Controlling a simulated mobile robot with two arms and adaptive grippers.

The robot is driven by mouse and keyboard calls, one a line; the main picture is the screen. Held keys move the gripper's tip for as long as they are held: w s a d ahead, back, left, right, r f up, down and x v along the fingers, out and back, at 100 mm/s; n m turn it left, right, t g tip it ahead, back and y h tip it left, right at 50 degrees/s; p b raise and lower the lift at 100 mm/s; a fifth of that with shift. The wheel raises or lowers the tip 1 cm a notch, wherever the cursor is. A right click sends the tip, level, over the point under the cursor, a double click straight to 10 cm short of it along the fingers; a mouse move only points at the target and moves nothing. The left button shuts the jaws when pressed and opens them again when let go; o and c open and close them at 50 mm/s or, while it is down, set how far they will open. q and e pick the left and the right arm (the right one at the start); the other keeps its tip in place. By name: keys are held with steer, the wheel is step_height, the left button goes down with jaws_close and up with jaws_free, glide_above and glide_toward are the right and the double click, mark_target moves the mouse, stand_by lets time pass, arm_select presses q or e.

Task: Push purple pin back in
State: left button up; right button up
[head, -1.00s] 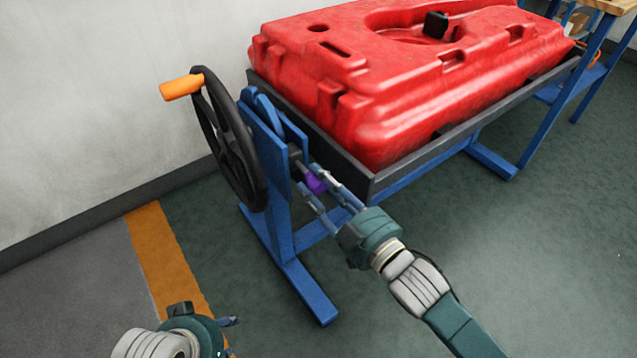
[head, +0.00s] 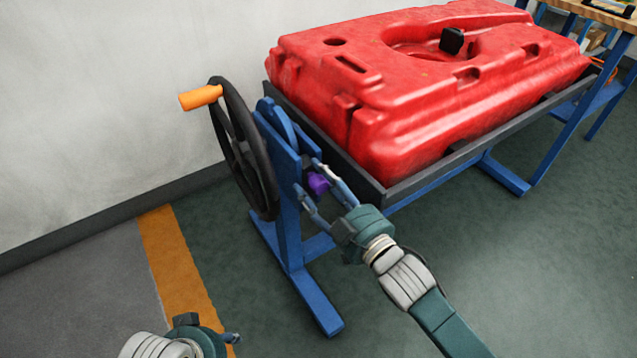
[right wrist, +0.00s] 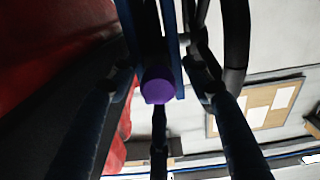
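The purple pin (head: 318,183) sticks out of the blue stand (head: 287,205) beside the black handwheel. My right gripper (head: 312,180) is open, with one finger on each side of the pin's round end. In the right wrist view the pin (right wrist: 159,85) shows end-on between the two spread fingers, with a gap on both sides. How deep the pin sits cannot be told. My left gripper (head: 234,338) is at the bottom edge, far from the pin, and only partly in view.
The black handwheel (head: 243,150) with its orange handle (head: 201,97) stands left of the blue stand. A red tank (head: 400,90) lies in a dark frame (head: 440,173) on the right. The green floor (head: 510,270) in front is clear.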

steer(key=v, duration=1.2)
stand_by(0.3)
